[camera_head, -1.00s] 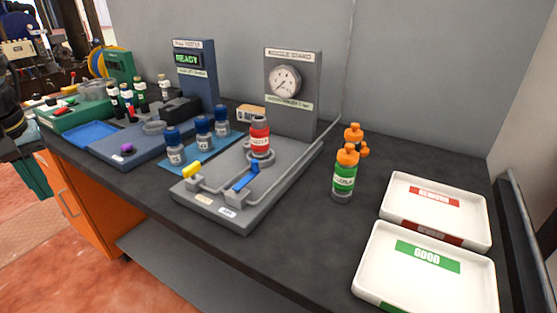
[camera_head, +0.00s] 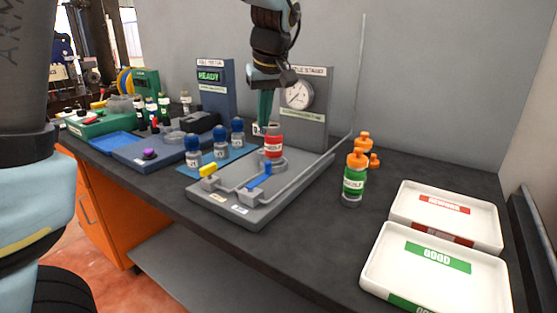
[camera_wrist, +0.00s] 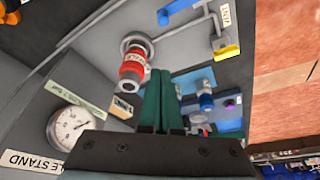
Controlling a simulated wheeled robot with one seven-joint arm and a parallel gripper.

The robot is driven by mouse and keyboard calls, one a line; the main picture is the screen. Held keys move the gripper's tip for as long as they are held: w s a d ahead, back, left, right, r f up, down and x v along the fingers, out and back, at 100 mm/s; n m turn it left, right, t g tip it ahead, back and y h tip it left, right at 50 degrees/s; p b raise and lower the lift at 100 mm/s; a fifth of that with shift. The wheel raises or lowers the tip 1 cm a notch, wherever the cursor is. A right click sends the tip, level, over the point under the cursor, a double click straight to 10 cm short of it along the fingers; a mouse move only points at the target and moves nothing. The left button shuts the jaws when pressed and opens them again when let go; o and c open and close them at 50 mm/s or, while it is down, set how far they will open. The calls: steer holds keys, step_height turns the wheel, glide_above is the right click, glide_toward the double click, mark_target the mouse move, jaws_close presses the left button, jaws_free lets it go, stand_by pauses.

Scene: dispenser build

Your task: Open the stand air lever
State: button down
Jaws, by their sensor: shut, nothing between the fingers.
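The grey stand base (camera_head: 290,193) carries two levers, a yellow one (camera_head: 208,170) and a blue one (camera_head: 259,180), on grey pipes. In the wrist view the yellow lever (camera_wrist: 227,52) is at upper right and the blue lever (camera_wrist: 178,11) at the top edge. A red bottle (camera_head: 274,143) stands upright in the stand's round holder. My gripper (camera_head: 262,127) is shut and empty, its green fingers pointing down behind and beside the red bottle, apart from both levers. The fingers (camera_wrist: 160,75) also show in the wrist view.
The stand's gauge panel (camera_head: 303,98) rises behind the base. Several blue-capped bottles (camera_head: 220,143) stand left of it. A green bottle (camera_head: 354,181) with an orange cap stands right. White trays (camera_head: 475,218) (camera_head: 430,275) lie far right. The front counter strip is clear.

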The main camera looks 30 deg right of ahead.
stand_by(0.3)
steer(key=p+x, duration=0.1)
steer(key=x, duration=0.8)
steer(key=shift+w+f, duration=0.1)
steer(key=shift+f, duration=0.05)
steer(key=shift+s+f+p, duration=0.2)
steer(key=shift+s+p, duration=0.15)
steer(key=shift+s+a+p, duration=0.1)
steer(key=shift+s+p, duration=0.2)
steer(key=shift+s, duration=0.8)
steer(key=shift+s+f, duration=0.1)
steer(key=shift+s, duration=0.35)
steer(key=shift+s, duration=0.1)
